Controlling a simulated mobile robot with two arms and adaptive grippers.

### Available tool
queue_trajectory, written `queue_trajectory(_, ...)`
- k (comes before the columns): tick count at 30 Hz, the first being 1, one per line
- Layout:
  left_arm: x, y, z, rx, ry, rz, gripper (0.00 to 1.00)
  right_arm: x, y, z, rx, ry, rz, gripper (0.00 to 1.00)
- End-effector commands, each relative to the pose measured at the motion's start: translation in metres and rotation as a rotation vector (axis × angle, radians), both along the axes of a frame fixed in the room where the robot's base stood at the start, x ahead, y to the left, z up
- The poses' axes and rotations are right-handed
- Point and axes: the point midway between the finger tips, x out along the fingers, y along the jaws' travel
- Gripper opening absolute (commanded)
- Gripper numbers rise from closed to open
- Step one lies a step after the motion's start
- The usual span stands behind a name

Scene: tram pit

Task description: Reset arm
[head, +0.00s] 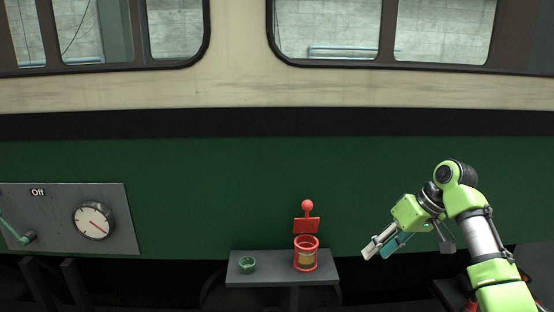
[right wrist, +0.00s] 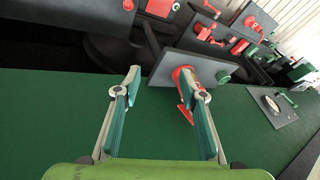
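My right arm comes in from the right in the head view, bent, in front of the green tram side. My right gripper (head: 378,251) points down and left, to the right of the red holder and apart from it. In the right wrist view the gripper (right wrist: 164,82) has its two fingers spread wide, with nothing held between them. Past the right finger, the red holder and its grey shelf show, partly hidden by that finger. My left gripper is in neither view.
A grey shelf (head: 282,279) carries a red holder (head: 306,243) with a yellowish thing inside and a small green cup (head: 247,265). A grey panel (head: 60,203) with a dial (head: 94,221) and green lever (head: 20,233) is at left, marked "Off". The tram side (head: 200,170) between is bare.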

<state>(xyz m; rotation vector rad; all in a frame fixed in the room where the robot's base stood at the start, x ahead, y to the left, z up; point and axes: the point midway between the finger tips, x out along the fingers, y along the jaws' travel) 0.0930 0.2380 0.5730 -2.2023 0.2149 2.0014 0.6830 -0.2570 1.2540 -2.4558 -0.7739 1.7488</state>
Motion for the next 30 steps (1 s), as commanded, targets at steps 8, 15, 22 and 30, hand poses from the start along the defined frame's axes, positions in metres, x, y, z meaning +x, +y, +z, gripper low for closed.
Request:
queue_trajectory(8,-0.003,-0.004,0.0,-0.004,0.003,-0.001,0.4,-0.057,0.03,-0.136,-0.135,0.034,0.008,0.38)
queue_trajectory(15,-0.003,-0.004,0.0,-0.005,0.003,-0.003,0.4,-0.136,0.053,-0.224,-0.215,0.033,-0.003,0.38)
queue_trajectory(22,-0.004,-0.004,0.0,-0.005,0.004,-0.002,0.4,-0.225,0.067,-0.271,-0.26,0.019,-0.041,0.38)
queue_trajectory(30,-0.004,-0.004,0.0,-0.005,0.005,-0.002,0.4,-0.321,0.068,-0.28,-0.302,0.002,-0.12,0.38)
